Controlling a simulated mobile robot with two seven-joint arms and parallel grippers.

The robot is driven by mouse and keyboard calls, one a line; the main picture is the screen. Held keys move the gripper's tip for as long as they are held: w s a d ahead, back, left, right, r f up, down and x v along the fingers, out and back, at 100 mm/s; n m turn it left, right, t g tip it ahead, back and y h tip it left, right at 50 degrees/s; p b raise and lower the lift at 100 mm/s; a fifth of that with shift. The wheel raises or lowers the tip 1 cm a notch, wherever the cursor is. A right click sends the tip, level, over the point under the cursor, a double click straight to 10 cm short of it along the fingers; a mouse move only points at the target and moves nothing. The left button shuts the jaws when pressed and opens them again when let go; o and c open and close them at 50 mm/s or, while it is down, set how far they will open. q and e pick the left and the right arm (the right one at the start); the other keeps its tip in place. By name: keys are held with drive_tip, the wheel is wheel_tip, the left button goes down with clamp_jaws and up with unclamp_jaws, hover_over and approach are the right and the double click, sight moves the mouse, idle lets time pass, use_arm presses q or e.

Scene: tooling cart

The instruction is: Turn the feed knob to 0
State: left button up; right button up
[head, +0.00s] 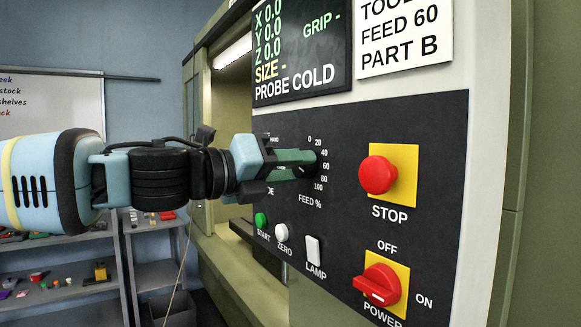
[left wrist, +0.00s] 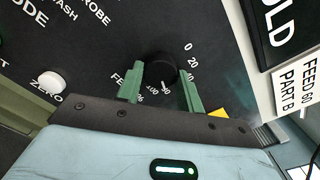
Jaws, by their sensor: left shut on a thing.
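The feed knob (left wrist: 158,69) is a black round dial on the dark control panel, seen between my fingers in the left wrist view. A white mark on it seems to point toward the 80 end of its scale, away from the 0; the exact setting is hard to read. My left gripper (head: 307,164) reaches in from the left with its green fingers at the knob. In the left wrist view the fingers (left wrist: 161,87) stand on either side of the knob, shut on it. In the head view they hide most of the knob. My right gripper is not in view.
Right of the knob are the red STOP button (head: 377,175) and the red POWER knob (head: 378,286). Below are the green START button (head: 260,219), white ZERO button (head: 281,232) and LAMP switch (head: 313,249). A sign (head: 404,35) above reads FEED 60.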

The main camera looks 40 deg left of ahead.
use_arm(q)
drive_tip(key=n, duration=0.5)
drive_tip(key=shift+n, duration=0.3)
drive_tip(key=shift+r+n+b, duration=0.15)
drive_tip(key=shift+n+b, duration=0.45)
drive_tip(key=shift+n, duration=7.6)
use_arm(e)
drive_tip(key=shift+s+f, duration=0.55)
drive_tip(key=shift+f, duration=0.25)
use_arm(q)
drive_tip(key=o, duration=1)
